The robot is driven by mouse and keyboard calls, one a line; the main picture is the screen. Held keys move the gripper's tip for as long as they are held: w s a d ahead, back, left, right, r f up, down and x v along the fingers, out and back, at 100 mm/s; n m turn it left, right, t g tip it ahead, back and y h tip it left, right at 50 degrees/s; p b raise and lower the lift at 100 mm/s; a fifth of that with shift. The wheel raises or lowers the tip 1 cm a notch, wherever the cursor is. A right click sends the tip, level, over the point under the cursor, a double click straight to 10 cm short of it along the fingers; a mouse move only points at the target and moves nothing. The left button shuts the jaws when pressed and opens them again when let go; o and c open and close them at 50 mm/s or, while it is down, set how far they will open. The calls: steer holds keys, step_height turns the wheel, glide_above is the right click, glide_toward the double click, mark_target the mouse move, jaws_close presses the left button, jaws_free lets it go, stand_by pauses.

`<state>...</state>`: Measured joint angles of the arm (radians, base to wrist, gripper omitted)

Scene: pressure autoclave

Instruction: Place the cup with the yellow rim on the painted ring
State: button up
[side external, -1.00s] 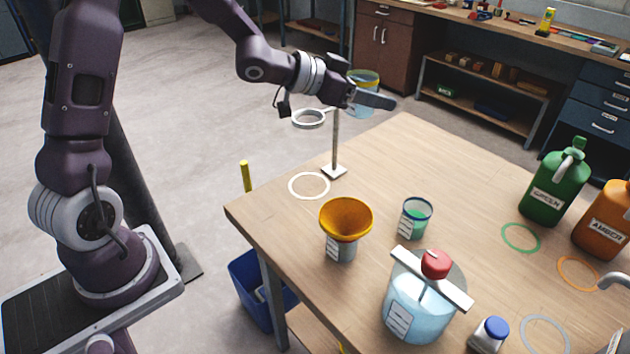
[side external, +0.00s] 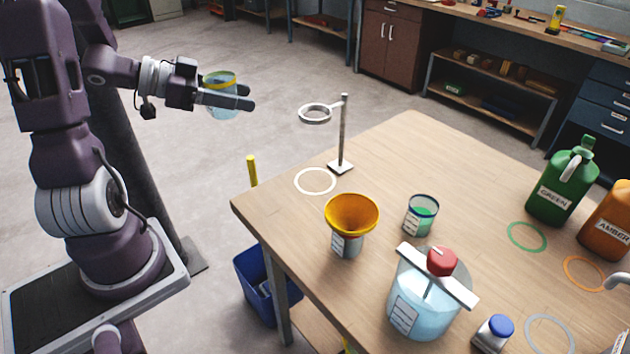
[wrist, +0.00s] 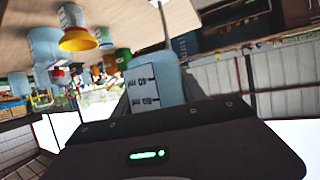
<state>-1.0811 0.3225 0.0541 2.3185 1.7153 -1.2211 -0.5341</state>
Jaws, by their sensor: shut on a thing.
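The cup with the yellow rim (side external: 221,98) is clear, with pale blue contents, and looks upright. My gripper (side external: 244,104) is shut around it and holds it in the air left of the table, above the floor. In the wrist view the cup (wrist: 158,84) shows volume marks between the fingers, and its rim is not clearly seen. A white painted ring (side external: 315,194) lies bare on the table's far left corner area, right of and below the cup in the side view. Green (side external: 527,250), orange (side external: 584,288) and grey-white rings lie at the right.
A stand with a raised metal loop (side external: 343,135) is beside the white ring. An orange funnel in a cup (side external: 351,215), a green-filled cup (side external: 420,216) and a large blue-filled beaker (side external: 407,311) stand nearby. Green (side external: 560,190) and amber jugs stand right.

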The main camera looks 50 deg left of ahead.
glide_toward(325, 179)
steer(key=w+d+r, duration=0.1)
steer(key=w, duration=0.1)
steer(key=w+d+r, duration=0.1)
steer(key=w, duration=0.2)
steer(key=w+d+r, duration=0.1)
steer(key=w, duration=0.1)
steer(key=shift+w+r, duration=0.2)
steer(key=shift+w, duration=0.15)
steer(key=shift+x, duration=0.8)
steer(key=shift+s+f, duration=0.15)
steer(key=shift+f, duration=1.35)
steer(key=shift+f, duration=0.1)
steer(key=o, duration=1.3)
